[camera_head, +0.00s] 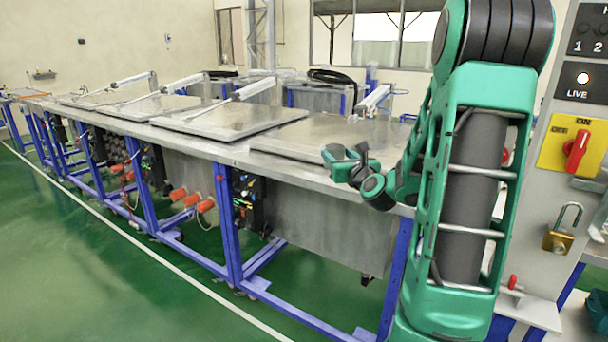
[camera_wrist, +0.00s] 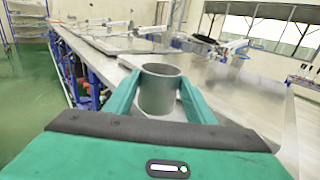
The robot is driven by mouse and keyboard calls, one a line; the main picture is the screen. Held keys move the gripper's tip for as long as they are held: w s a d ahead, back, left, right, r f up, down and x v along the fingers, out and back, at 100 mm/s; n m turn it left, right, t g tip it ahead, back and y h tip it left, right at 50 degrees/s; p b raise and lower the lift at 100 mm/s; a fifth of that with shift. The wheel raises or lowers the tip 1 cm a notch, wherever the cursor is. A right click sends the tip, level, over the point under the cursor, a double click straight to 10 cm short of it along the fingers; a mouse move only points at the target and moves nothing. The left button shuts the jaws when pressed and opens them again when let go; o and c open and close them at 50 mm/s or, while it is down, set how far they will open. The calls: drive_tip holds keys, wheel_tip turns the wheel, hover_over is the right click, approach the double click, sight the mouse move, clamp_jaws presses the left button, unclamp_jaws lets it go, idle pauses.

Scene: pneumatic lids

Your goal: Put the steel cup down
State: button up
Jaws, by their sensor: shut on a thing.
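The steel cup (camera_wrist: 159,92) is a plain grey cylinder with an open top, seen in the wrist view. It stands upright between the two green fingers of my gripper (camera_wrist: 160,80), one finger against each side. My gripper also shows in the head view (camera_head: 346,162), small, beside the front edge of the steel bench (camera_head: 240,157). In the head view I cannot clearly tell the cup from the dark parts of my gripper. Whether the cup's base touches the bench is hidden.
Flat steel lids with pneumatic cylinders, the nearest large one (camera_head: 232,120), lie along the bench. A control panel with a red switch (camera_head: 577,150) and a brass padlock (camera_head: 557,240) stands at the right. Green floor (camera_head: 90,240) is open at the left.

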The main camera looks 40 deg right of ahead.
drive_tip(key=shift+s+d+r+h, duration=0.15)
drive_tip(key=shift+s+d+r, duration=0.2)
drive_tip(key=shift+r, duration=0.15)
drive_tip(key=shift+s+d+r+h, duration=0.2)
drive_tip(key=shift+d+r, duration=0.1)
drive_tip(key=shift+r, duration=0.15)
drive_tip(key=d+f, duration=0.2)
drive_tip(key=d, duration=0.2)
drive_tip(key=s+d+f, duration=0.1)
drive_tip(key=d+f, duration=0.1)
drive_tip(key=d, duration=0.2)
drive_tip(key=d+f, duration=0.3)
drive_tip(key=d, duration=0.1)
drive_tip(key=shift+s, duration=0.2)
drive_tip(key=shift+f, duration=1.9)
drive_tip(key=shift+f, duration=0.1)
drive_tip(key=o, duration=1.2)
drive_tip(key=shift+c, duration=0.2)
